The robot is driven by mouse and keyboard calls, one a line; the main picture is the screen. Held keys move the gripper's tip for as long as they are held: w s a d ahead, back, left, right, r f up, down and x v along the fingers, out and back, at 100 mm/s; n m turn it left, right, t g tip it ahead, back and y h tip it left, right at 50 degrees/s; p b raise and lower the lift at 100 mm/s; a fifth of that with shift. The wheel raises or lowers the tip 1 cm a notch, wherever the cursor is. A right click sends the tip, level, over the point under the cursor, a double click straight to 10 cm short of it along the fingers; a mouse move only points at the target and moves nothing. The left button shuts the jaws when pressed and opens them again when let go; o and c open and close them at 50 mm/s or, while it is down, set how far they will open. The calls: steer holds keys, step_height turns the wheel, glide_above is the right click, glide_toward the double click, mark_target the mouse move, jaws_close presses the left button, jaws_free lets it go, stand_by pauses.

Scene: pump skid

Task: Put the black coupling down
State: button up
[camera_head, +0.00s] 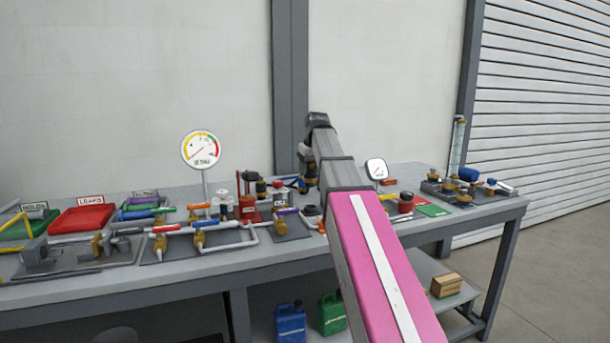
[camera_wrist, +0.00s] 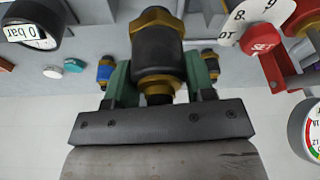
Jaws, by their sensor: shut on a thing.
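The black coupling (camera_wrist: 157,55) has brass hex ends and fills the upper middle of the wrist view. My gripper (camera_wrist: 158,78) is shut on it, with one green finger on each side. The coupling's far brass end points to the top of the picture. Its near end is partly hidden at the gripper body. In the head view my arm reaches over the bench, and I cannot clearly make out the held coupling there.
The grey bench (camera_head: 130,291) is crowded with pipes and valves. A large gauge (camera_head: 201,150) stands left of my arm and a smaller gauge (camera_head: 377,169) right of it. A red tray (camera_head: 82,219) lies at left. In the wrist view a red SET knob (camera_wrist: 262,40) is close at right.

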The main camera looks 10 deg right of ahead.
steer(key=w+a, duration=0.5)
steer(key=w, duration=0.5)
steer(key=w+a, duration=0.4)
steer(key=w, duration=0.6)
steer(key=x, duration=0.3)
steer(key=s+x, duration=0.1)
steer(key=x, duration=0.2)
steer(key=s+x, duration=0.1)
steer(key=x, duration=0.3)
steer(key=shift+d+f, duration=0.3)
steer(key=shift+d, duration=0.05)
steer(key=shift+f, duration=0.1)
steer(key=o, duration=1)
steer(key=v, duration=1.2)
steer(key=shift+s, duration=0.1)
